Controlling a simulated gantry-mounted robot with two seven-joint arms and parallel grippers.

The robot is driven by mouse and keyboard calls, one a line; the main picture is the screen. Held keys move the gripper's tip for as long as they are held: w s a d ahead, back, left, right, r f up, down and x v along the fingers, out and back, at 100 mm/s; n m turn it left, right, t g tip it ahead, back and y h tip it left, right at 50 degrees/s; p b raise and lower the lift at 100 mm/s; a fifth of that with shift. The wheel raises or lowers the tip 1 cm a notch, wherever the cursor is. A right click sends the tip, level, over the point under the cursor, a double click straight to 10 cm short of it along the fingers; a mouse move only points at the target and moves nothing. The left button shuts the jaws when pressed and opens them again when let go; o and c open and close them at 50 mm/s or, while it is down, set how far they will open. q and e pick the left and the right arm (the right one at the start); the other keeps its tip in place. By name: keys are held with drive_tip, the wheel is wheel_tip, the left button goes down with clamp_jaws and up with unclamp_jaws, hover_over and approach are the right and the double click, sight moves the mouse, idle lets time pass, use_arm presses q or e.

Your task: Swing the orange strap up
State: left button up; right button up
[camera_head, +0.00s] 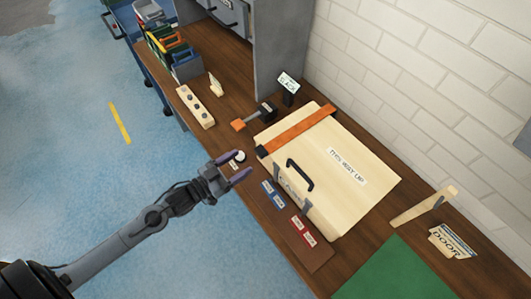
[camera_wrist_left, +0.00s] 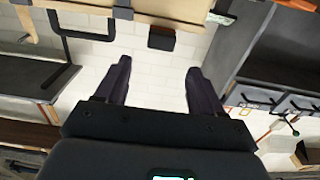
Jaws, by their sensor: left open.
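The orange strap (camera_head: 300,131) lies across the top of a pale wooden box (camera_head: 350,150) marked "THIS WAY UP". A dark end piece (camera_head: 262,151) sits at the strap's near end, at the box's front edge. My left gripper (camera_head: 240,168) is open and empty in front of the box, left of that end and apart from it. In the left wrist view its two dark fingers (camera_wrist_left: 158,78) stand wide apart with nothing between them. A dark block (camera_wrist_left: 162,38) there hangs at the edge of the pale box. My right gripper is not in view.
A black handle (camera_head: 299,174) stands out from the box front. An orange-tipped clamp-like tool (camera_head: 254,117), a holed wooden block (camera_head: 195,106) and blue and red labels (camera_head: 273,194) are on the brown bench. A round white item (camera_head: 239,156) shows by the gripper. A white brick wall stands behind.

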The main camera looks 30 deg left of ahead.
sight(266, 146)
use_arm(q)
drive_tip(key=x, duration=1)
drive_tip(key=shift+w+d, duration=0.15)
drive_tip(key=shift+w, duration=0.2)
clamp_jaws()
